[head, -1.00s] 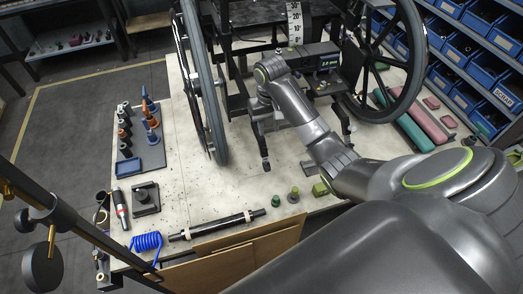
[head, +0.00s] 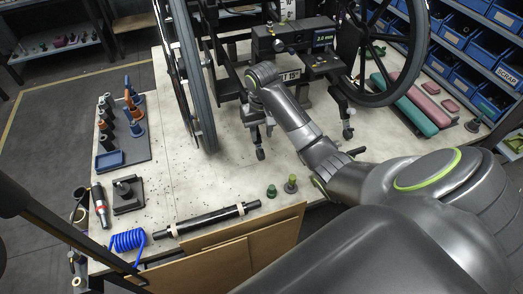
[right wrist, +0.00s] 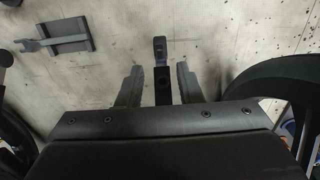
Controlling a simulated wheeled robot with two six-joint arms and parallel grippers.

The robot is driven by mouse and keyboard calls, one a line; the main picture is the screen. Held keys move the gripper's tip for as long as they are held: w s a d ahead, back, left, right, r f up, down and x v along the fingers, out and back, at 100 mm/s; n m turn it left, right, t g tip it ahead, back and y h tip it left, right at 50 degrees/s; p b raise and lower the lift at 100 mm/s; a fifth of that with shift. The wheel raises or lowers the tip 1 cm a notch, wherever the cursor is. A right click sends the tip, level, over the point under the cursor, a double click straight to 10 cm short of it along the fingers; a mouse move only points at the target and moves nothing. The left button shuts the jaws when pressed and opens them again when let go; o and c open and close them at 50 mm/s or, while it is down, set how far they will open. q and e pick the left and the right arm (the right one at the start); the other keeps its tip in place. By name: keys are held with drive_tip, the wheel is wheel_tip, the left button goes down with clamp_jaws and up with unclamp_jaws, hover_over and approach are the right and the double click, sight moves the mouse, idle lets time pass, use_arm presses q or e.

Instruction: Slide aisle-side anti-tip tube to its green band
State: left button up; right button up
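The wheelchair stands on the bench with its left wheel (head: 200,85) and right wheel (head: 405,60) upright. My right arm reaches under its frame in the head view; the gripper there is hidden or cannot be made out. In the right wrist view my right gripper (right wrist: 159,68) has its two fingers apart. A dark tube-like part (right wrist: 161,88), probably the anti-tip tube, lies between them, with a narrow gap visible on each side. I cannot make out a green band. My left gripper is not in view.
A black bar (head: 207,219) lies near the bench's front edge beside a blue coiled hose (head: 128,240). Green knobs (head: 272,191) stand to its right. Green and pink pads (head: 405,105) lie at right.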

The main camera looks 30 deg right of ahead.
sight(262, 149)
wheel_tip(262, 149, down, 7)
drive_tip(key=shift+b, duration=0.3)
drive_tip(key=shift+c, duration=0.2)
clamp_jaws()
